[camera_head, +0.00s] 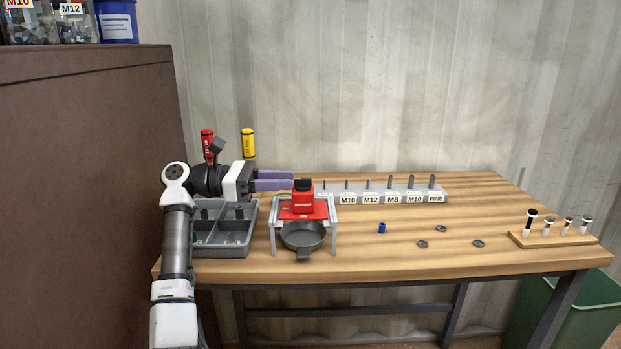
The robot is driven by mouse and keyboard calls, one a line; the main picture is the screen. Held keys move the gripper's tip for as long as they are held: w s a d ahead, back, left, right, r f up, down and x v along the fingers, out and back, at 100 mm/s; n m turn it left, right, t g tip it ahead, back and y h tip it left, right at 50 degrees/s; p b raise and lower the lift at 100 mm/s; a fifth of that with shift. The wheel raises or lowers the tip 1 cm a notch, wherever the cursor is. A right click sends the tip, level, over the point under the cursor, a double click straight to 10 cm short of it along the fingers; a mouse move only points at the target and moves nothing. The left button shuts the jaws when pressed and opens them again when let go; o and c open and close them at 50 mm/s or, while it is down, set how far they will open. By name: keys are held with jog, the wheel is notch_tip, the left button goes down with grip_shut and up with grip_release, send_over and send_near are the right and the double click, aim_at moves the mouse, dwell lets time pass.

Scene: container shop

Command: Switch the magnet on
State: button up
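The magnet is a red block (303,201) with a white "MAGNET" label and a black knob (303,185) on top. It sits on a red plate (288,213) in a light grey stand (333,226). A dark round pan (303,237) is beneath the plate. My gripper (292,180) comes in level from the left with two purple fingers. They appear parted, with a gap between them and nothing visible held. The fingertips end at the knob's left side; I cannot tell whether they touch it. The knob's switch position is too small to read.
A grey divided bin (254,238) is left of the stand. A labelled rack (400,190) with several upright studs is behind right. A blue piece (382,228) and several dark nuts (441,229) lie on the table. A wooden bolt holder (553,238) is far right. Red and yellow cylinders stand behind my arm.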

aim_at(312, 188)
jog(key=d, duration=0.6)
jog(key=shift+d+p, duration=0.35)
jog(key=shift+p, duration=0.05)
grip_shut()
